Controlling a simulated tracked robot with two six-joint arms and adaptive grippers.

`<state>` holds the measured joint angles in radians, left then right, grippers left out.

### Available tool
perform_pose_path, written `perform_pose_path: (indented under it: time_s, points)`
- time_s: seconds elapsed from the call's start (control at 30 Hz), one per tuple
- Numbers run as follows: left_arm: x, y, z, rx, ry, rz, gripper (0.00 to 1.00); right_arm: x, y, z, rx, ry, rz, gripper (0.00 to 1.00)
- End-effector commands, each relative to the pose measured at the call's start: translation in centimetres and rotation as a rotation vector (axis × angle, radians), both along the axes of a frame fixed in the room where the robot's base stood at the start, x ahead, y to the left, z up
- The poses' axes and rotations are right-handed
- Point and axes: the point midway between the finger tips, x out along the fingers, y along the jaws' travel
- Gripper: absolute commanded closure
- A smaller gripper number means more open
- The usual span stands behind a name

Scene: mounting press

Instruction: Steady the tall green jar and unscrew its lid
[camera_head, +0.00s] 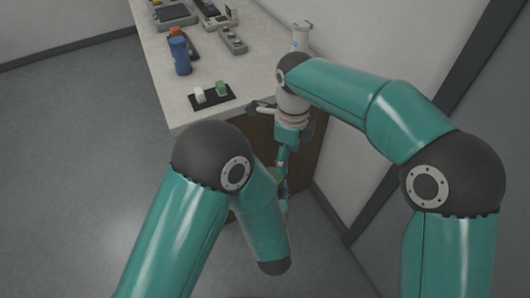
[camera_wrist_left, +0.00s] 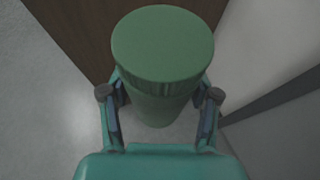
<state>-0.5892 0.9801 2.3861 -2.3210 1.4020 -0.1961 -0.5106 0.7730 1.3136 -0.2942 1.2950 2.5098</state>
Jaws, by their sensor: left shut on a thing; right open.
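The tall green jar (camera_wrist_left: 158,108) stands between the fingers of my left gripper (camera_wrist_left: 160,97) in the left wrist view. The gripper is shut on its body. Its wide round green lid (camera_wrist_left: 162,45) with a ribbed rim is on top, and nothing touches the lid in this view. In the head view my right gripper (camera_head: 287,147) points down beside the bench's near right corner and is open. The jar and my left gripper are largely hidden there behind my arms, so the gap between right gripper and lid cannot be told.
The pale bench (camera_head: 205,65) holds a blue bottle (camera_head: 180,56), a black tray (camera_head: 214,97) with a white and a green block, and several devices at the back. The wall is close on the right; open floor lies left.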

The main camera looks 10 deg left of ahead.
Motion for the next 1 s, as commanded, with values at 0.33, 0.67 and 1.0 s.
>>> perform_pose_path:
  time_s: [0.33, 0.67, 1.0]
  points:
    - [0.1, 0.0, 0.1, -0.001, -0.003, -0.001, 1.0, -2.3, 5.0, 2.3, 0.013, -0.06, 0.112, 0.3]
    - [0.1, 0.0, 0.1, -0.001, -0.003, -0.001, 1.0, -2.3, 5.0, -2.0, 0.011, -0.057, 0.114, 0.3]
    - [0.1, -0.1, 0.1, -0.001, -0.004, -0.001, 1.0, -2.3, 5.0, -5.2, 0.013, -0.06, 0.112, 0.3]
